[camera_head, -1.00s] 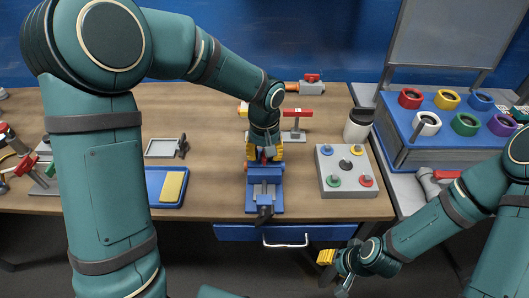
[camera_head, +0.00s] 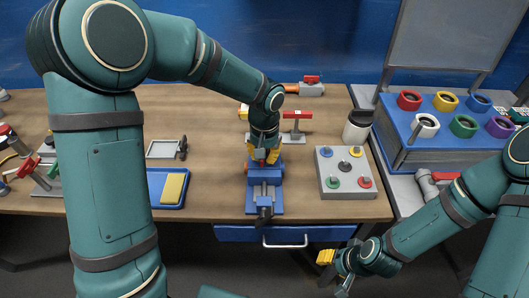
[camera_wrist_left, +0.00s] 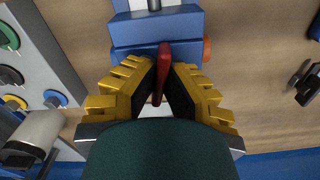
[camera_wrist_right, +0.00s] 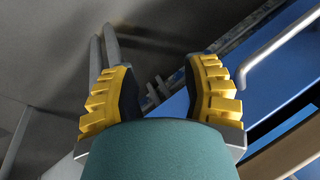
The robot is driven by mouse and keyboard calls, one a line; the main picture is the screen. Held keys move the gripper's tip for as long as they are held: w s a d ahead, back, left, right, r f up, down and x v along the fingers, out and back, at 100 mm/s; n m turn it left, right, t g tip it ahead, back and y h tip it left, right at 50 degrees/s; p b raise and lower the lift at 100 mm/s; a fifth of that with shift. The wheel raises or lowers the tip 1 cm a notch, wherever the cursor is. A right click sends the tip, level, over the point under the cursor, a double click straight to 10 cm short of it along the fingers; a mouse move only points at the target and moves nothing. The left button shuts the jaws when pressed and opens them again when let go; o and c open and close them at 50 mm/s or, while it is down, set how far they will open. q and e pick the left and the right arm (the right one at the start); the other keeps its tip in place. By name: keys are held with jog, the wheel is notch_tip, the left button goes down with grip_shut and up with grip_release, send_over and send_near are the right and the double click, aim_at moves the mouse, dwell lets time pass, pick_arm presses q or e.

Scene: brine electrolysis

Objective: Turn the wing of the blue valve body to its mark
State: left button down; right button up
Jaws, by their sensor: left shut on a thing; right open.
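The blue valve body (camera_head: 277,167) sits at the front middle of the table, at the far end of a blue vise (camera_head: 264,190). In the left wrist view the body (camera_wrist_left: 150,50) has an orange end piece (camera_wrist_left: 207,49) on its right side. Its red wing (camera_wrist_left: 162,72) stands between the fingertips. My left gripper (camera_head: 263,155) comes down from above and is shut on the wing (camera_head: 261,154). I cannot make out the mark. My right gripper (camera_head: 335,270) is open and empty, low in front of the table; its fingers (camera_wrist_right: 160,90) show apart.
A grey panel with coloured knobs (camera_head: 345,188) lies right of the vise, with a white jar (camera_head: 357,126) behind it. A red-handled stand (camera_head: 296,125) is behind the valve. A blue tray with a yellow sponge (camera_head: 173,187) lies left. A blue drawer (camera_head: 240,234) is below.

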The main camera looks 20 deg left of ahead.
pick_arm(q)
jog(key=m, duration=0.2)
jog(key=shift+m+p, duration=0.4)
jog(key=m+p, duration=0.1)
jog(key=m, duration=0.3)
jog(key=shift+s, duration=0.1)
jog(key=m+p, duration=0.2)
jog(key=m, duration=0.2)
jog(key=shift+m+p, duration=0.65)
jog(key=shift+m, duration=1.25)
jog(key=shift+f, duration=0.1)
jog(key=c, duration=1.1)
grip_release()
jog(key=shift+o, duration=0.2)
